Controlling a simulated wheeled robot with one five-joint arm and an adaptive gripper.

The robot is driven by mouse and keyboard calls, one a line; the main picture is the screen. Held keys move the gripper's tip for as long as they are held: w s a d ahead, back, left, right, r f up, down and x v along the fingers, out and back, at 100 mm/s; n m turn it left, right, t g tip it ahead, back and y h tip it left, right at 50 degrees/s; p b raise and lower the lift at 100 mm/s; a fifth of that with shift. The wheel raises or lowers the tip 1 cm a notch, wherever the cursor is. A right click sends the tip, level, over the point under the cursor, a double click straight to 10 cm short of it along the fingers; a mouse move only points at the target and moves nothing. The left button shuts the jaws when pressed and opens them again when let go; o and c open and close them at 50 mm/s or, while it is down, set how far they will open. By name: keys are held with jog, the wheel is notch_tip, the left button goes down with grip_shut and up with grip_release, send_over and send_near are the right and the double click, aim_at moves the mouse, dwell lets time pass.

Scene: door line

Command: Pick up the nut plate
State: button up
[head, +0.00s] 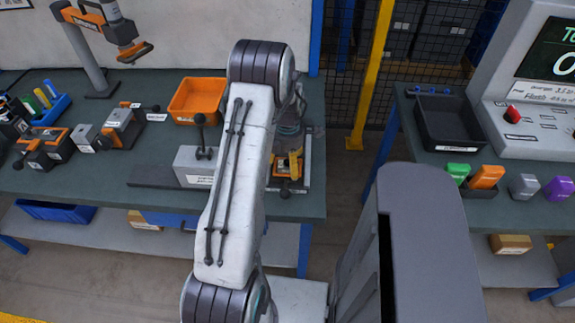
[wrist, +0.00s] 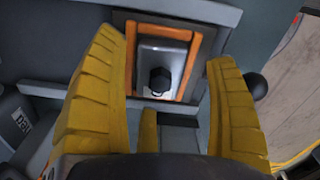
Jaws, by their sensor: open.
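My gripper (wrist: 165,52) is open, with its yellow fingers spread and nothing between their tips. Beyond the fingertips in the wrist view is a light metal plate (wrist: 180,52) with a dark round knob or nut (wrist: 160,80) on it, set inside an orange-edged frame. This may be the nut plate; I cannot read a label on it. The fingers appear apart from it. In the head view the orange fixture (head: 285,185) is at the bench's right end, partly hidden by my arm and gripper, and the plate cannot be made out there.
The dark green bench (head: 100,195) holds a grey block with a black lever (head: 200,150), an orange bin (head: 198,98) and several clamps at left. A second bench at right holds a black tray (head: 448,122), coloured blocks and a console. A yellow post (head: 372,75) stands between.

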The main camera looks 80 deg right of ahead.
jog(key=shift+c, duration=0.2)
jog(key=c, duration=1.2)
jog(key=shift+a+f, duration=0.1)
jog(key=shift+a, duration=0.1)
grip_shut()
